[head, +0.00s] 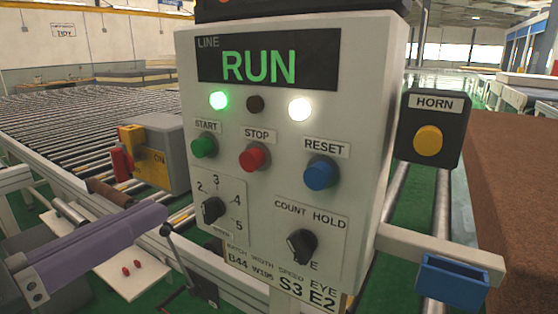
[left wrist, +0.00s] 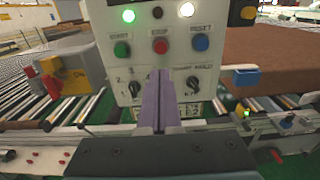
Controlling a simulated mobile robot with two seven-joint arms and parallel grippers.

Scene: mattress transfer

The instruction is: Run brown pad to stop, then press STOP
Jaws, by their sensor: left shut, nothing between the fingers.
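The control panel (head: 362,120) faces me with its display (head: 260,65) reading RUN in green. The red STOP button (head: 254,157) sits between the green START button (head: 203,146) and the blue RESET button (head: 321,172). The brown pad (head: 515,170) lies on the conveyor to the right, partly hidden by the panel and horn box. My left gripper (head: 160,213) has its purple fingers shut and empty, left of and below STOP. In the left wrist view the fingers (left wrist: 159,76) point up toward the STOP button (left wrist: 160,46). My right gripper is not in view.
A green lamp (head: 218,100) and a white lamp (head: 299,108) are lit; the one between is dark. A yellow HORN button (head: 427,140) and a blue holder (head: 452,282) are at the right. A red-handled switch (head: 123,163) on a yellow-grey box is left.

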